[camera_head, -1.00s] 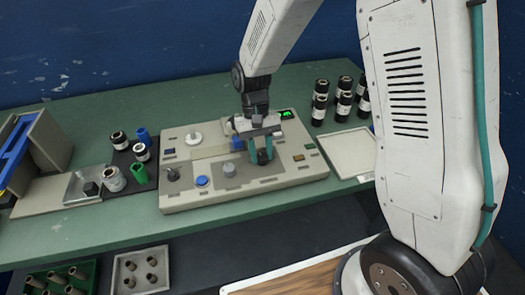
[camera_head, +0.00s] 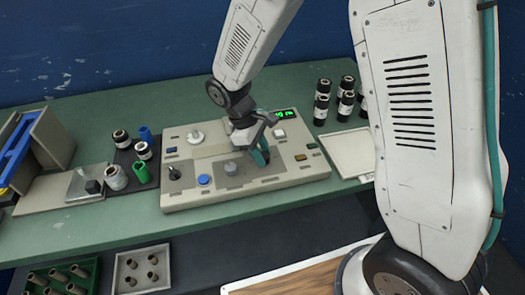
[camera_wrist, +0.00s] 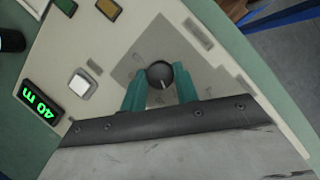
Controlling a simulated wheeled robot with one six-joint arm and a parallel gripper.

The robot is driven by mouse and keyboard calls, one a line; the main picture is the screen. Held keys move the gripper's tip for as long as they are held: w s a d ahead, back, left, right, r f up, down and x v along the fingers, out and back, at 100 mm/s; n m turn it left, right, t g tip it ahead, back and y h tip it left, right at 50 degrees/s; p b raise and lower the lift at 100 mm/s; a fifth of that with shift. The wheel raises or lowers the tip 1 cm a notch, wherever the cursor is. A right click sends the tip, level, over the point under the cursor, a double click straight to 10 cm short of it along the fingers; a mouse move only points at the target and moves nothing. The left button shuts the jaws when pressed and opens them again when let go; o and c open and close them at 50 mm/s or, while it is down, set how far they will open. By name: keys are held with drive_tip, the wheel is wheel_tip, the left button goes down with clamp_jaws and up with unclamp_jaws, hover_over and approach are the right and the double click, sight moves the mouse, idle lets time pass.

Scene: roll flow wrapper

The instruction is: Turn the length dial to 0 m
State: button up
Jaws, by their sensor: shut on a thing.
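The length dial (camera_wrist: 158,72) is a small dark round knob with a pale pointer mark, set on a grey plate. In the wrist view it sits between the teal fingertips of my gripper (camera_wrist: 160,88), which is shut on it. The pointer mark faces the gripper's palm. In the head view my gripper (camera_head: 262,157) is down at the panel, and its fingers hide the dial. The display (camera_wrist: 41,101) glows green and reads 40 m; it also shows in the head view (camera_head: 285,113).
The beige control panel (camera_head: 200,200) also carries a grey knob (camera_head: 230,168), a blue button (camera_head: 204,180), a black lever (camera_head: 174,173) and a white knob (camera_head: 195,137). A white button (camera_wrist: 82,84) lies near the display. Dark rolls (camera_head: 346,105) stand at the back right.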

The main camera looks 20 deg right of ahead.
sight(251, 160)
drive_tip(key=shift+n+t, duration=0.5)
drive_tip(key=shift+n, duration=0.6)
drive_tip(key=o, duration=1)
drive_tip(key=v, duration=0.7)
drive_tip(key=shift+a+r, duration=0.25)
drive_tip(key=shift+r, duration=0.1)
